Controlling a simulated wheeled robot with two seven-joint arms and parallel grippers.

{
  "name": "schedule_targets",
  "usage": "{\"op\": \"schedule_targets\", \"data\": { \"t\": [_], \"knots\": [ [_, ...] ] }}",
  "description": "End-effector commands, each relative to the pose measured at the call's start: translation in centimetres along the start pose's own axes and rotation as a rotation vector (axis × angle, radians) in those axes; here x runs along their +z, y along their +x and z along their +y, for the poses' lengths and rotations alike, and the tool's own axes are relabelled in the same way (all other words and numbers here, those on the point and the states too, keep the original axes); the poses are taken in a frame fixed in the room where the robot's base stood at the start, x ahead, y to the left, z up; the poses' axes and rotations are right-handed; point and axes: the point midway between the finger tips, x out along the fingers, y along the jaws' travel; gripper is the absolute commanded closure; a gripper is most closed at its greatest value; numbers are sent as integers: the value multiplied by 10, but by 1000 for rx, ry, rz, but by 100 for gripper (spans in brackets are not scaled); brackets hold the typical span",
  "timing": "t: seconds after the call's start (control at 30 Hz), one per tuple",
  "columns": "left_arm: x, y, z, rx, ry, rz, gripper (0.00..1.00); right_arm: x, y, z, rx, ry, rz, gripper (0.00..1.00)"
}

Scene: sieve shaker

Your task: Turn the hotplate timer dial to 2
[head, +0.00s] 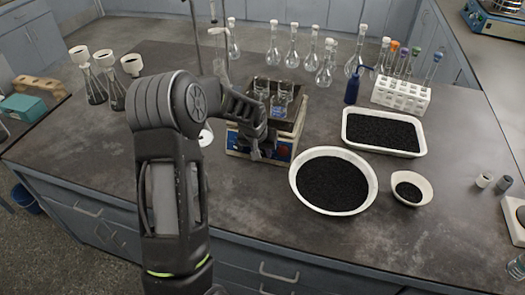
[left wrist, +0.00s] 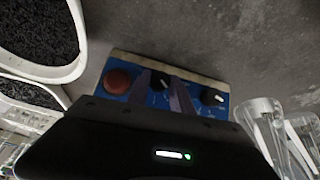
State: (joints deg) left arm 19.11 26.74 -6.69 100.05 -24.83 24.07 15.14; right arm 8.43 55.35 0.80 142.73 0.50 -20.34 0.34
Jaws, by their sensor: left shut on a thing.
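The hotplate (head: 237,146) stands on the dark bench with its blue front panel facing me. In the left wrist view its panel (left wrist: 190,85) carries a red round knob (left wrist: 118,81), a black middle dial (left wrist: 160,81) and another black dial (left wrist: 212,97). My left gripper (head: 256,155) is at the panel in the head view. In the left wrist view its fingers (left wrist: 166,82) are shut around the middle dial and partly hide it. The dial's numbers and pointer are too small to read. My right gripper is not in view.
Glass beakers (head: 279,103) stand on the hotplate. A round white bowl (head: 299,190) and a white tray (head: 345,125), both of black granules, are to its right. Several flasks (head: 292,55) stand behind. The bench front is mostly clear.

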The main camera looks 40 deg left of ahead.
Motion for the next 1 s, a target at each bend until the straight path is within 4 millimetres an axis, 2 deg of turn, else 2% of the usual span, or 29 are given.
{"op": "schedule_targets", "data": {
  "t": [0.27, 0.53, 0.77, 1.0],
  "knots": [
    [0, 0, 0, -3, 3, 0, 100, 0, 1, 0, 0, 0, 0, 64],
    [1, 3, 2, -48, 51, 4, 100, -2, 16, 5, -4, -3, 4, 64],
    [2, 7, 5, -143, 146, 11, 100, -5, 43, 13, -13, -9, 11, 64],
    [4, 10, 7, -287, 286, 19, 100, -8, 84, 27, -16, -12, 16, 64]
  ]
}}
